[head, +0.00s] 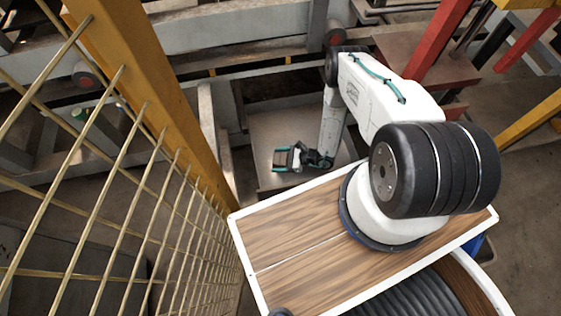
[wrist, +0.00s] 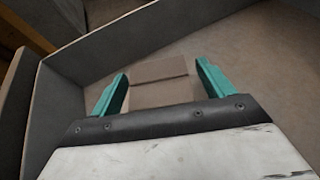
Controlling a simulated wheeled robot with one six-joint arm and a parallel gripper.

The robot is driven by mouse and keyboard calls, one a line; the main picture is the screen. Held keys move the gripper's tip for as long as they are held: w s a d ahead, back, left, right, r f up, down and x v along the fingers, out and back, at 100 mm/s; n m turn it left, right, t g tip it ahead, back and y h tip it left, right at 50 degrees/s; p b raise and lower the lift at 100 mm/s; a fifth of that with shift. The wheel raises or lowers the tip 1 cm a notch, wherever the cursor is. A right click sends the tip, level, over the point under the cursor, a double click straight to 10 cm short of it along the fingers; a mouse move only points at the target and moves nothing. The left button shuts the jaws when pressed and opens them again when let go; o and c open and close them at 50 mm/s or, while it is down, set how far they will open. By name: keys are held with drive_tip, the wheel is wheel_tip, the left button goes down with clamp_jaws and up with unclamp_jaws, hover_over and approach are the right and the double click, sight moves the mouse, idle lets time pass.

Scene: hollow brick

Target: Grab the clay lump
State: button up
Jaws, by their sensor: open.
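The clay lump (wrist: 160,92) is a brown, block-like piece with flat faces, seen in the wrist view between the two teal fingers. My gripper (wrist: 162,73) is open, with one finger to the left of the lump and one to the right. Small gaps seem to show beside it; I cannot tell whether either finger touches. In the head view the lump (head: 281,158) is a small brownish patch at my gripper (head: 279,158), low over a grey-brown surface. The lump's near end is hidden behind the gripper's dark front edge.
A grey raised wall (wrist: 100,45) runs behind and left of the lump. A yellow post (head: 150,75) and a wire mesh fence (head: 120,190) stand to the left in the head view. Red posts (head: 437,40) stand at the right. The surface (head: 265,130) around the gripper looks clear.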

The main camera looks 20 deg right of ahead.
drive_tip(key=shift+x, duration=0.75)
drive_tip(key=c, duration=1.2)
drive_tip(key=shift+o, duration=0.3)
